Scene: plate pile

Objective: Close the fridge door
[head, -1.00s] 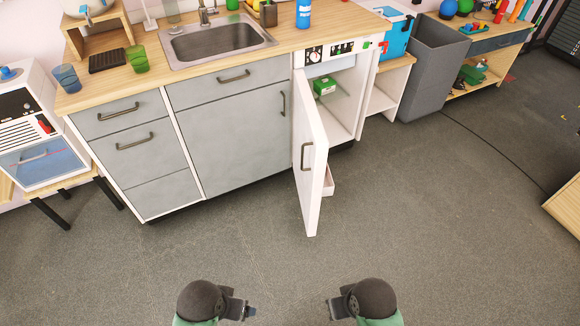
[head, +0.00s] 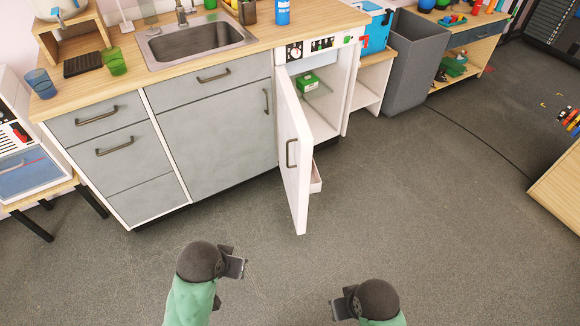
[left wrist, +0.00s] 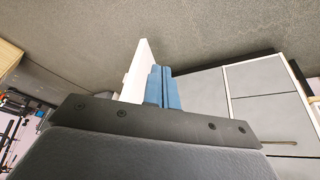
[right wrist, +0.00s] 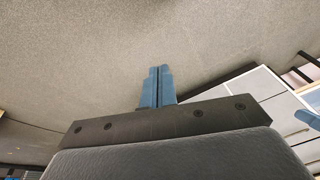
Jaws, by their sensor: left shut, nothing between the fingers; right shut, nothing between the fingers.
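The white fridge door (head: 296,165) stands open in the head view, swung out toward me from the small fridge under the counter. My right gripper (head: 336,308) is low, nearer me than the door. Its blue fingers (right wrist: 157,87) are shut and empty.
Grey cabinets (head: 215,140) with a wooden counter and sink (head: 195,42) stand left of the door. A grey bin (head: 410,60) is at the back right. A wooden unit (head: 558,195) stands at the far right. The floor (head: 400,220) right of the door is clear.

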